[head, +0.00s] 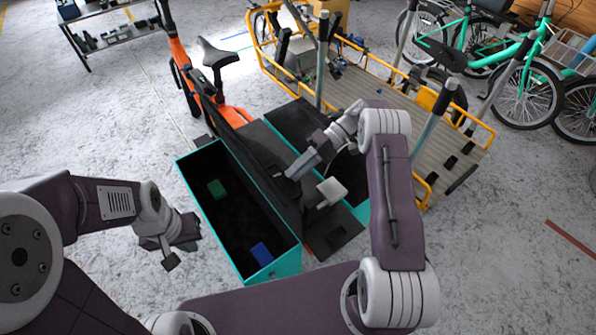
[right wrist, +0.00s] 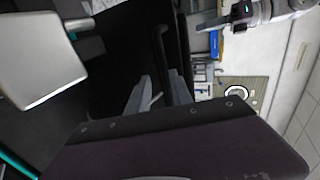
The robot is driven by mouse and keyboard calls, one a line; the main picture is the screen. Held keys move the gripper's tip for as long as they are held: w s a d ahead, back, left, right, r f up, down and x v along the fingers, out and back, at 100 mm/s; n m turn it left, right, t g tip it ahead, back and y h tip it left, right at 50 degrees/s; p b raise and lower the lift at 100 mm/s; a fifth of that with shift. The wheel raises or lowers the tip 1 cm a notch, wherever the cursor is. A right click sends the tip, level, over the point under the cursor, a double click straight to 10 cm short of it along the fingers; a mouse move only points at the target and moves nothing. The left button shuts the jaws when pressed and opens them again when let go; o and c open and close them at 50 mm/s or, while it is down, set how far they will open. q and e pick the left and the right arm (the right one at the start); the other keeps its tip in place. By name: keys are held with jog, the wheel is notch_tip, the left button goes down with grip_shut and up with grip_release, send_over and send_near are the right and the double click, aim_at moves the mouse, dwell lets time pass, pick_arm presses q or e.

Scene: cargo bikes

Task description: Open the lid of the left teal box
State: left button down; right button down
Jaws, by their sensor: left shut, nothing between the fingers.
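The left teal box (head: 190,190) is in the head view, with its top open and its dark inside showing. A green block (head: 216,188) and a blue block (head: 261,253) lie in it. Its black lid (head: 262,180) stands raised along the box's right side. My right gripper (head: 305,165) is above the lid's right side; its fingers look apart in the right wrist view (right wrist: 160,95), near a dark edge. I cannot tell whether they touch it. My left gripper (head: 172,255) is shut and empty, left of the box.
Another teal-edged box (head: 357,212) with black panels is to the right, partly hidden by my right arm. An orange bike (head: 205,95) is behind the boxes. A yellow-railed cargo bed (head: 415,120) and a teal bike (head: 490,55) are further right.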

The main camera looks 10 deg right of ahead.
jog(key=c, duration=1.5)
grip_release()
jog(key=shift+s+d+f, duration=0.1)
jog(key=shift+s+f, duration=0.05)
jog(key=shift+f, duration=0.7)
jog(key=shift+v, duration=4)
jog(key=shift+r, duration=0.2)
